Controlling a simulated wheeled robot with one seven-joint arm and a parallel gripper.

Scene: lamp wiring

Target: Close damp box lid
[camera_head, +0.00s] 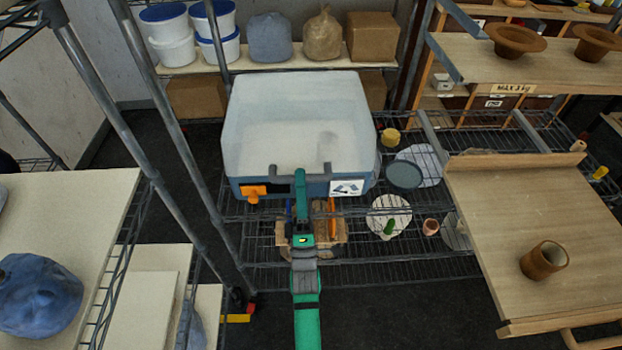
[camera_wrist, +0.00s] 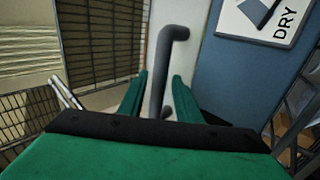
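The damp box (camera_head: 233,187) stands on a wire shelf, with a blue front, an orange latch and a white label. Its pale, translucent lid (camera_head: 300,95) rises above the blue front. I cannot tell whether the lid is fully down. A grey handle (camera_head: 272,176) is at the box's front edge. My green gripper (camera_head: 311,178) is at this handle. In the wrist view, the handle (camera_wrist: 160,72) passes between the two fingers of my gripper (camera_wrist: 160,88), with narrow gaps visible on both sides. The blue face with the "DRY" label (camera_wrist: 262,20) is to its right.
A wooden shelf board (camera_head: 560,215) with a brown cup (camera_head: 543,260) is at the right. Round discs (camera_head: 390,214) and small pots lie on the wire shelf right of the box. A steel post (camera_head: 180,130) stands left. Buckets (camera_head: 167,32) are behind.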

